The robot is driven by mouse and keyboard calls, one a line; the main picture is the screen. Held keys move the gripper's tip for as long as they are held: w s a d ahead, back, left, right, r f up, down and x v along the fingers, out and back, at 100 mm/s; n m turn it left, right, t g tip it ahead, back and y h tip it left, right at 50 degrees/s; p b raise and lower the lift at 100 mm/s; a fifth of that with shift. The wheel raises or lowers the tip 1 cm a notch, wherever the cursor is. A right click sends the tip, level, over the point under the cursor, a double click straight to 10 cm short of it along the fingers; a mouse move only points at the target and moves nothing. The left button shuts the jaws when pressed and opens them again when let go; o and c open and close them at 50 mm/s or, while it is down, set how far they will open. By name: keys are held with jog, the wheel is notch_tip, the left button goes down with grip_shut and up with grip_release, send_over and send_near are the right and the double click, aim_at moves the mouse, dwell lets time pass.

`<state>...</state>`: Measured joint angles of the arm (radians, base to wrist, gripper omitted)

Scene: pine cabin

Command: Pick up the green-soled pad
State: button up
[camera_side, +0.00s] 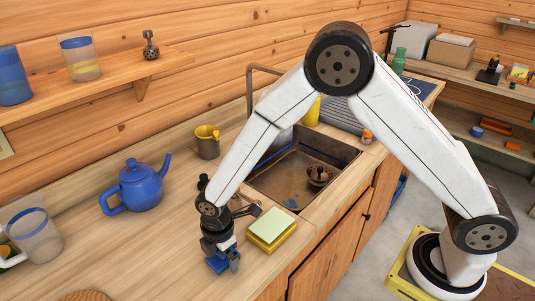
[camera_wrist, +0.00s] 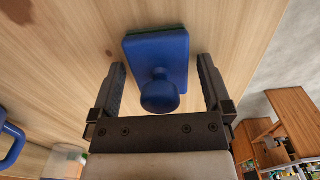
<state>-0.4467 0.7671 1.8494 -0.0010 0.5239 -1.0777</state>
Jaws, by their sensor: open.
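The green-soled pad (camera_wrist: 158,62) is a blue block with a round blue knob and a thin dark green edge at its far side in the wrist view. In the side view the blue pad (camera_side: 215,264) shows low on the wooden counter, partly hidden by my gripper (camera_side: 226,262). My gripper is open and points down at the pad. In the wrist view my gripper (camera_wrist: 162,66) has one finger on each side of the pad and knob, with a visible gap on both sides. Nothing is held.
A yellow and pale green sponge stack (camera_side: 271,229) stands just right of my gripper. A sink (camera_side: 300,180) lies behind it. A blue teapot (camera_side: 138,187) and a clear jug (camera_side: 35,238) stand to the left. The counter between teapot and gripper is clear.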

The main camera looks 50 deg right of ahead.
jog(key=c, duration=1.2)
jog(key=shift+o, duration=0.2)
jog(key=shift+r, duration=0.75)
jog(key=s+d+r, duration=0.5)
jog(key=s+r, duration=0.6)
jog(key=s, duration=0.2)
jog(key=shift+r, duration=0.25)
jog(key=shift+s, duration=0.1)
